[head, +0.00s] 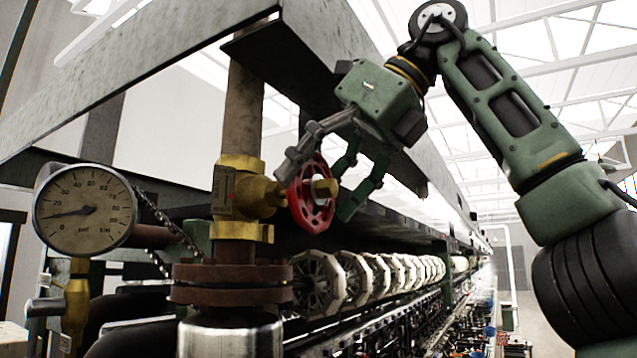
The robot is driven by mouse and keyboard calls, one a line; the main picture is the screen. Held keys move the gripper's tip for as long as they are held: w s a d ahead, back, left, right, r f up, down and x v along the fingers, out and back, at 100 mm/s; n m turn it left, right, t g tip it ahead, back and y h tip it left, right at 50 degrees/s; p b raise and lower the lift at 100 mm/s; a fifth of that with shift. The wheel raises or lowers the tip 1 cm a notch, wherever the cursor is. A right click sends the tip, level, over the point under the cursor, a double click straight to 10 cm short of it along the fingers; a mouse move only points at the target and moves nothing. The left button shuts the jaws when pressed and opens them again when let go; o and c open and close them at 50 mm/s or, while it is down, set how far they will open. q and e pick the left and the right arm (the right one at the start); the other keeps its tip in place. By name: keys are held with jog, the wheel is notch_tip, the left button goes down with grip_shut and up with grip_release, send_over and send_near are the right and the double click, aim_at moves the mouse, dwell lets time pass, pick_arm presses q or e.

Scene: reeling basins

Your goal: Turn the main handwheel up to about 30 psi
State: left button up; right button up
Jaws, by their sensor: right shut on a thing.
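The main handwheel (298,207) is red and spoked, on the side of a brass valve (247,190) in a vertical pipe. My right gripper (320,185) is shut on the handwheel, with its grey finger at the upper left rim and dark green fingers at the right side. The fingers hide part of the rim. The round pressure gauge (98,225) at the left has a cream dial. Its needle points left and slightly down, in the low part of the scale; the exact value is hard to read. My left gripper is not in view.
A rusty flange (230,284) lies below the valve. A steel beam (150,70) runs overhead, close above my right gripper. A row of pale reels (318,280) stretches back below the handwheel. Open space lies at the far right.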

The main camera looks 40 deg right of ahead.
jog(key=shift+a+r+n+t+h, duration=0.15)
jog(key=shift+n+t+h, duration=0.15)
jog(key=shift+n+h, duration=0.35)
jog(key=shift+h, duration=0.35)
jog(key=o, duration=0.9)
jog(key=shift+o, duration=0.4)
jog(key=shift+w, duration=0.1)
jog(key=shift+f, duration=0.2)
jog(key=shift+r, duration=0.1)
jog(key=shift+s+r, duration=0.25)
jog(key=shift+s, duration=0.05)
